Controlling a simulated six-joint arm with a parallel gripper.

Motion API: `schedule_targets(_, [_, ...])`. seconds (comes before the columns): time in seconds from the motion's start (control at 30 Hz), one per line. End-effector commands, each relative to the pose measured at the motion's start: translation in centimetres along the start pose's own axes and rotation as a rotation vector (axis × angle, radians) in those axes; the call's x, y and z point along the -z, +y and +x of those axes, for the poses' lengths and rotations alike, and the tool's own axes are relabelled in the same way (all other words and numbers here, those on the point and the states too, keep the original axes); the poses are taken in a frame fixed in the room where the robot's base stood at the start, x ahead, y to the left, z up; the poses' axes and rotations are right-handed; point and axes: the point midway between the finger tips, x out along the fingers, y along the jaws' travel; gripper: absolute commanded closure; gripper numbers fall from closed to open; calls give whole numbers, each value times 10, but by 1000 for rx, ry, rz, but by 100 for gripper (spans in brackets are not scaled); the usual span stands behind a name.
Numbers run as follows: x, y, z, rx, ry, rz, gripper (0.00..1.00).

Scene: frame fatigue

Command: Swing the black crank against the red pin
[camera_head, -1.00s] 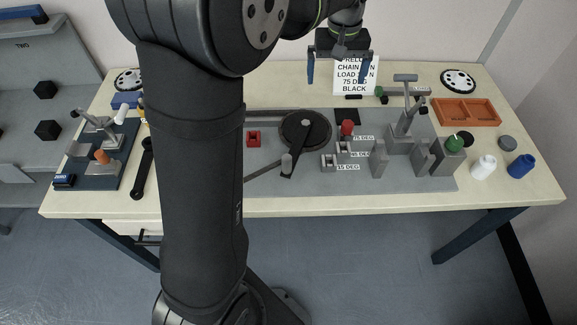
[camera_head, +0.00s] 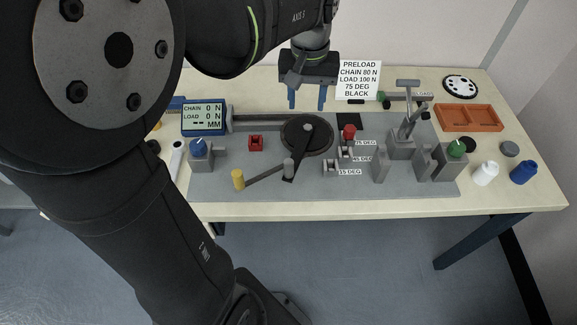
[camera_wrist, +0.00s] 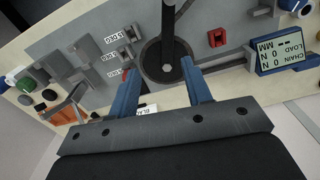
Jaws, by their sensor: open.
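In the wrist view the crank (camera_wrist: 168,22) runs upward from the disc. The red pin (camera_head: 348,132) stands right of the disc by the 75 DEG label, apart from the crank. My gripper (camera_head: 307,100) is open and empty, with its blue fingers pointing down above and behind the disc. In the wrist view the gripper (camera_wrist: 158,70) has a finger on either side of the disc.
A red block (camera_head: 255,143) sits left of the disc. Grey brackets (camera_head: 331,166) stand at the 45 and 15 DEG labels. A toggle clamp (camera_head: 405,125) and an orange tray (camera_head: 468,118) are at right.

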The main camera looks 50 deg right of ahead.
Motion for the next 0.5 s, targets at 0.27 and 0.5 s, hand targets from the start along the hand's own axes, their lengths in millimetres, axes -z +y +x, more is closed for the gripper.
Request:
schedule_targets(0.27, [-52,-32,4,0,0,49,55])
schedule_targets(0.5, [-55,-34,26,1,-6,54,55])
